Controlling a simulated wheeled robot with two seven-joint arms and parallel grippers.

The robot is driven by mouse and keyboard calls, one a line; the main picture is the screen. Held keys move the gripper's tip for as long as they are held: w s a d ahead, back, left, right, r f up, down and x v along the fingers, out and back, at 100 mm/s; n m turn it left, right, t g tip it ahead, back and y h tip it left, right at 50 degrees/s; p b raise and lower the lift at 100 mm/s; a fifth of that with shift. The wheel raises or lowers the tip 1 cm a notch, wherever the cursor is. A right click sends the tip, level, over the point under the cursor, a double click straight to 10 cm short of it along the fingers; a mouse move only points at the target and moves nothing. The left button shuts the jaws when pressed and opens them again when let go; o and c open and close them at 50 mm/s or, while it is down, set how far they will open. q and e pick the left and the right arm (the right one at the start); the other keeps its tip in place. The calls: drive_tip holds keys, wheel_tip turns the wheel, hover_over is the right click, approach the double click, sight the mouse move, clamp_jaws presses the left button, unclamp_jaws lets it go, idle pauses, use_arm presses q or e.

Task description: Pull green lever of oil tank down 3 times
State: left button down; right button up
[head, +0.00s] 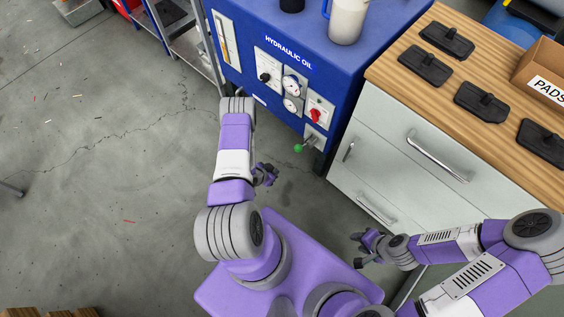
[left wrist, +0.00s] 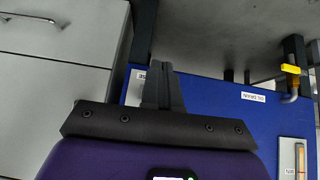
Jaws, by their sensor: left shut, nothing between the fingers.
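The blue oil tank (head: 290,75), marked HYDRAULIC OIL, stands at the top middle of the head view. Its green lever knob (head: 299,148) sticks out low on the front, under a red switch, and nothing touches it. My left gripper (head: 269,174) is below and left of the knob, apart from it. In the left wrist view its fingers (left wrist: 162,88) are together and empty against the blue tank front (left wrist: 215,110); the green knob does not show there. My right gripper (head: 356,250) is in front of the grey cabinet, fingers apart and empty.
A grey drawer cabinet (head: 400,150) with a wooden top stands right of the tank, bearing black pads and a PADS box (head: 545,75). A yellow-handled drain valve (left wrist: 291,70) shows in the left wrist view.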

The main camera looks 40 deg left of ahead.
use_arm(q)
drive_tip(key=shift+s+a+r, duration=0.1)
drive_tip(key=shift+s+r, duration=0.05)
drive_tip(key=shift+s, duration=0.35)
drive_tip(key=shift+s+a+r, duration=0.1)
drive_tip(key=shift+s, duration=0.4)
drive_tip(key=s+d+r+n+g+h+p, duration=0.1)
drive_tip(key=s+d+r+n+g+p, duration=0.1)
drive_tip(key=d+r, duration=0.8)
drive_tip(key=s+d+r+n+g+h+p, duration=0.1)
drive_tip(key=d+r+g, duration=0.4)
drive_tip(key=d+r, duration=0.5)
drive_tip(key=s+d+n+h, duration=0.1)
drive_tip(key=s+d, duration=0.1)
drive_tip(key=d, duration=0.1)
drive_tip(key=shift+s+r+p, duration=0.35)
drive_tip(key=shift+r+p, duration=0.05)
drive_tip(key=shift+a, duration=0.1)
